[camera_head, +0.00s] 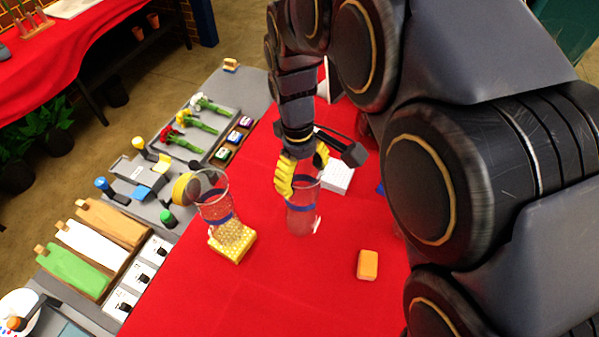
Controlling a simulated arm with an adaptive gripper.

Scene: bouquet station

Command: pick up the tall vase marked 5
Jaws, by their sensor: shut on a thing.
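A tall clear glass vase with a blue band (301,220) stands upright over the red cloth near the middle of the view. My gripper (303,170), with yellow fingers, comes down from above and is shut on this vase at its upper part. The fingers and wrist hide part of the rim. I cannot tell whether its base touches the cloth, and I cannot read a 5 on it. A second clear vase with a blue band (217,208) stands to the left, on or just behind a yellow dotted block (232,243).
An orange block (368,265) lies on the red cloth (290,290) at front right. A white box (338,176) is close behind the gripper. A yellow roll (184,189) is beside the left vase. Flowers (190,122) lie in trays at left. The front cloth is clear.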

